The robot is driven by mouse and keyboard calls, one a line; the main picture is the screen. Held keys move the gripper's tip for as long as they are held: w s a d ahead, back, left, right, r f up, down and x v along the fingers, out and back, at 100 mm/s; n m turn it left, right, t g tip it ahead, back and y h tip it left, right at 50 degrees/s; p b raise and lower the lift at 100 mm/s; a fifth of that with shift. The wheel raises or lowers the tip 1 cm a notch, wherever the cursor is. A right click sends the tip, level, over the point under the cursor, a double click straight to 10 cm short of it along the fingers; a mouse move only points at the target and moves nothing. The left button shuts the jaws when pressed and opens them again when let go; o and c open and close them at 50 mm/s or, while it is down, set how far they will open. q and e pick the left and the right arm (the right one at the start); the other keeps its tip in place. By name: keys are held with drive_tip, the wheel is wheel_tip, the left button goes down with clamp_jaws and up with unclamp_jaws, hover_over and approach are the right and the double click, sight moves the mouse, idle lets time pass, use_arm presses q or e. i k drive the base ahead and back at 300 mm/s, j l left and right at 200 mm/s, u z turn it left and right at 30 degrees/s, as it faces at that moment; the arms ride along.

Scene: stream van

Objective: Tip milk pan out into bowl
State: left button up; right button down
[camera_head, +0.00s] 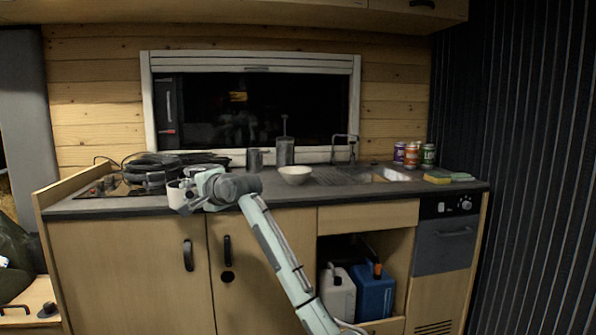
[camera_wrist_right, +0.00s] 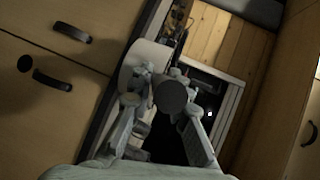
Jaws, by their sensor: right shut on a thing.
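The milk pan (camera_head: 179,194) is a small, pale pan at the front edge of the worktop on the left. My right gripper (camera_head: 203,183) is just to its right and shut on its handle. In the right wrist view the pan's pale side (camera_wrist_right: 146,54) shows beyond the fingers, and the dark round handle end (camera_wrist_right: 171,97) points toward the camera. The pan's inside and contents are hidden. The white bowl (camera_head: 295,177) stands upright on the worktop, right of the gripper and apart from it. My left gripper is not in view.
Black coiled cable and dark gear (camera_head: 150,170) lie on the hob at the left. A dark canister (camera_head: 285,150) and a mug (camera_head: 254,159) stand behind the bowl. The sink (camera_head: 385,174), tap (camera_head: 345,148), several cans (camera_head: 411,154) and sponges (camera_head: 440,177) are to the right.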

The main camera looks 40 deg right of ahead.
sight(292, 175)
drive_tip(key=i+l, duration=0.1)
drive_tip(key=l, duration=0.55)
drive_tip(key=i+l, duration=0.1)
drive_tip(key=l, duration=0.6)
